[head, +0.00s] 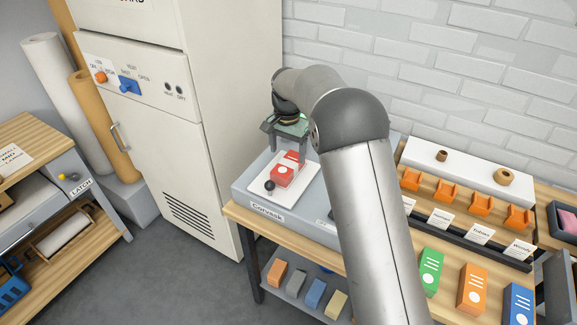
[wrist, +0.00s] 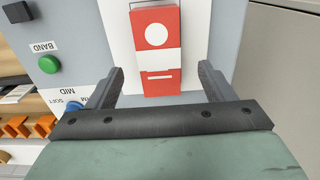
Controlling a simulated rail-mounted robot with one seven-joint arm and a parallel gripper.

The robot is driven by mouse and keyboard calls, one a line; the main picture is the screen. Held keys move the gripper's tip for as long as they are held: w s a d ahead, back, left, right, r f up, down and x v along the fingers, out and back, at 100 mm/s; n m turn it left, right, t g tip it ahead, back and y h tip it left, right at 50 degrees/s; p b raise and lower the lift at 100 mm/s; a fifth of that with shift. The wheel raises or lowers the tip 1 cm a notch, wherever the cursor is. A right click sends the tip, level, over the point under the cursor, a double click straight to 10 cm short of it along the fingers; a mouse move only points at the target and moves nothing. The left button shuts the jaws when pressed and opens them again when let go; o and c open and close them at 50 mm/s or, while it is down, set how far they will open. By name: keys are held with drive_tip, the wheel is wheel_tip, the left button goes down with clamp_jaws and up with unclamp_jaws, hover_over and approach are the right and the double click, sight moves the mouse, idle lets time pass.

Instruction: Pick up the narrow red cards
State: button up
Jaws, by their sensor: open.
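The narrow red cards (head: 282,176) form a red block with white markings on a white plate (head: 259,187) of the grey machine. In the wrist view the red cards (wrist: 156,35) show a white disc and a white band across them. My gripper (head: 285,150) is above the cards in the head view, fingers pointing down. In the wrist view my gripper (wrist: 161,70) is open, with one finger on each side of the cards' lower part. Gaps show between both fingers and the cards, so nothing is held. The exact height above the cards is unclear.
The grey machine (head: 246,193) stands on a wooden bench by a tall cream cabinet (head: 160,150). A green button (wrist: 48,64) and blue knob (wrist: 76,104) are beside the plate. Orange holders (head: 480,204) and green, orange and blue card blocks (head: 472,288) stand right.

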sight(288, 163)
drive_tip(key=shift+d+f+p, duration=0.1)
drive_tip(key=shift+f+p, duration=0.9)
drive_tip(key=shift+f, duration=1.85)
drive_tip(key=c, duration=1.3)
drive_tip(key=shift+o, duration=0.2)
